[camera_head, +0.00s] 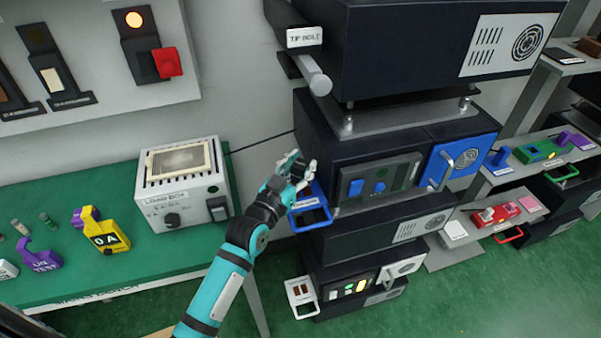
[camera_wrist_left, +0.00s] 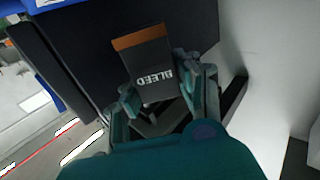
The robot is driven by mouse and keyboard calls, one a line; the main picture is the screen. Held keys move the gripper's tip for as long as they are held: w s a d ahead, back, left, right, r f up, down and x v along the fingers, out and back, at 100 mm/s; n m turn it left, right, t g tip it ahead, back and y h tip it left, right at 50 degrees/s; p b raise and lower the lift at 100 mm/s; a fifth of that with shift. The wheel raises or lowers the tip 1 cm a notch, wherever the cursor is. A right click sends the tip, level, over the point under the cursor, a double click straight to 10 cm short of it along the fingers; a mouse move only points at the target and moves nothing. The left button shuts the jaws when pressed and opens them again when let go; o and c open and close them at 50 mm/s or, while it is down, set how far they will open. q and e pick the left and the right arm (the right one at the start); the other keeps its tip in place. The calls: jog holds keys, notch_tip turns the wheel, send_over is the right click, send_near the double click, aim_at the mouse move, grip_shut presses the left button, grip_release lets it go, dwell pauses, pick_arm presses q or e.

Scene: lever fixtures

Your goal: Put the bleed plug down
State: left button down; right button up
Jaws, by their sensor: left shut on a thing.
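The bleed plug (camera_wrist_left: 150,62) is a dark block with an orange-brown band at its far end and the word BLEED on its face. It shows in the left wrist view between the two fingers of my left gripper (camera_wrist_left: 165,97), which is shut on it. In the head view my left gripper (camera_head: 303,170) is at the left front edge of the middle dark cabinet, just above a blue open tray (camera_head: 310,218). The plug cannot be made out there. My right gripper is not in view.
A green table (camera_head: 95,265) at left holds a grey load box (camera_head: 182,195), a yellow block (camera_head: 105,232) and a purple block (camera_head: 40,257). A grey lever (camera_head: 316,78) sticks out above my gripper. A white tray (camera_head: 301,298) is lower down. Shelves with coloured parts stand at right.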

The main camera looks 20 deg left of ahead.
aim_at(297, 180)
pick_arm(q)
notch_tip(297, 180, down, 3)
jog(key=shift+p, duration=0.3)
jog(key=shift+f, duration=0.25)
jog(key=c, duration=0.9)
grip_release()
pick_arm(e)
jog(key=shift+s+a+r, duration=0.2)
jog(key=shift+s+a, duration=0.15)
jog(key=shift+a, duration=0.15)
pick_arm(q)
jog(key=shift+r, duration=0.25)
jog(key=shift+s+a+b, duration=0.4)
jog(key=shift+s, duration=1.6)
jog(key=shift+s+a+b, duration=0.35)
jog(key=shift+s+b, duration=0.1)
jog(key=shift+s, duration=1.55)
jog(key=shift+s+a+b, duration=0.4)
jog(key=shift+s, duration=1.6)
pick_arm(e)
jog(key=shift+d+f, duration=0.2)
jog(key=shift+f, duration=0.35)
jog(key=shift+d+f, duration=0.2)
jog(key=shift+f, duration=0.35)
pick_arm(q)
jog(key=shift+f, duration=0.1)
